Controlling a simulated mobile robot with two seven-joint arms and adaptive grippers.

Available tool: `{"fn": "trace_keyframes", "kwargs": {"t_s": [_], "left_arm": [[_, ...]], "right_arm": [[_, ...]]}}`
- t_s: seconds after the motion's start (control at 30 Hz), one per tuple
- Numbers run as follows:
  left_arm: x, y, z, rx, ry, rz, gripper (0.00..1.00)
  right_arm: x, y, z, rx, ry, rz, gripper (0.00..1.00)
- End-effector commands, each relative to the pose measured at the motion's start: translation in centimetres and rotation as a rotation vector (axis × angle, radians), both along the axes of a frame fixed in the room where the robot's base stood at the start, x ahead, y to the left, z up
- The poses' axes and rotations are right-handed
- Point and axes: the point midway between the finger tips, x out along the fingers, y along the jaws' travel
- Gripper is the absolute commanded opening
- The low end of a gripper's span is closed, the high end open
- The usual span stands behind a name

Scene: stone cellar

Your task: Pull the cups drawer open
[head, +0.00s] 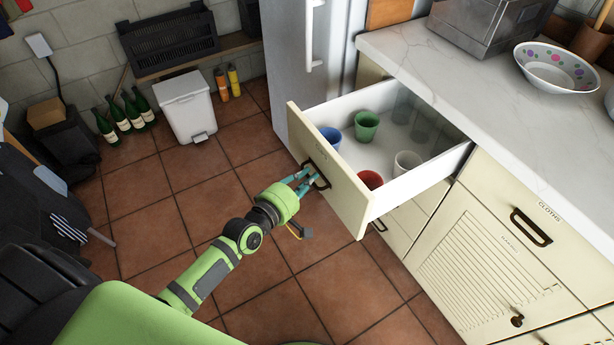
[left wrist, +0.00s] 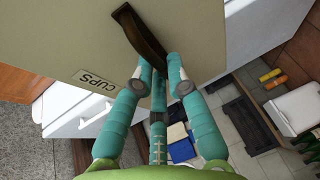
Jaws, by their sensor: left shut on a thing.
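The cups drawer (head: 325,172) stands well out from the cabinet in the head view. Inside it are a blue cup (head: 331,137), a green cup (head: 366,125), a red cup (head: 370,180) and a white cup (head: 406,163), with clear glasses towards the back. My left gripper (head: 311,180) is shut on the dark drawer handle (head: 318,176). In the left wrist view its teal fingers close on the handle (left wrist: 140,33), beside the label CUPS (left wrist: 97,80). My right gripper is not in view.
The counter (head: 455,85) above holds a patterned bowl (head: 556,68) and a metal appliance. A fridge (head: 300,60) stands left of the drawer. A white bin (head: 187,105) and green bottles (head: 130,112) stand on the floor at the back left. The tiled floor before the drawer is clear.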

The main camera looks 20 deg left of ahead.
Motion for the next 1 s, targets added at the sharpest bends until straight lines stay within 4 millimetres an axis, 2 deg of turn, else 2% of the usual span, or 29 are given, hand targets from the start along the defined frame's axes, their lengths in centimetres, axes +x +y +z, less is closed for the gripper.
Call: {"fn": "trace_keyframes", "kwargs": {"t_s": [0.27, 0.3, 0.37, 0.77, 0.87, 1.0], "left_arm": [[-0.1, -0.1, -0.1, -0.002, 0.003, -0.001, 0.0], [-0.1, -0.1, -0.1, -0.002, 0.003, -0.001, 0.2], [-0.1, -0.1, -0.1, -0.002, 0.003, -0.001, 0.4], [-0.4, 0.1, 0.0, -0.001, 0.001, 0.0, 0.4], [-1.5, 0.4, 0.1, 0.0, 0.003, -0.001, 0.4], [-4.2, 1.1, 0.6, -0.001, 0.004, 0.0, 0.4]], "right_arm": [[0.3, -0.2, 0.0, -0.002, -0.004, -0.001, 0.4], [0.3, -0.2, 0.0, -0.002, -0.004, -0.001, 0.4], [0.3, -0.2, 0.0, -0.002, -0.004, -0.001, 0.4], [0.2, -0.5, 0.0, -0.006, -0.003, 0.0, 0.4], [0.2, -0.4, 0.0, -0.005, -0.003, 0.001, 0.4], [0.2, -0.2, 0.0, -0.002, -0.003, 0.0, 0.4]]}}
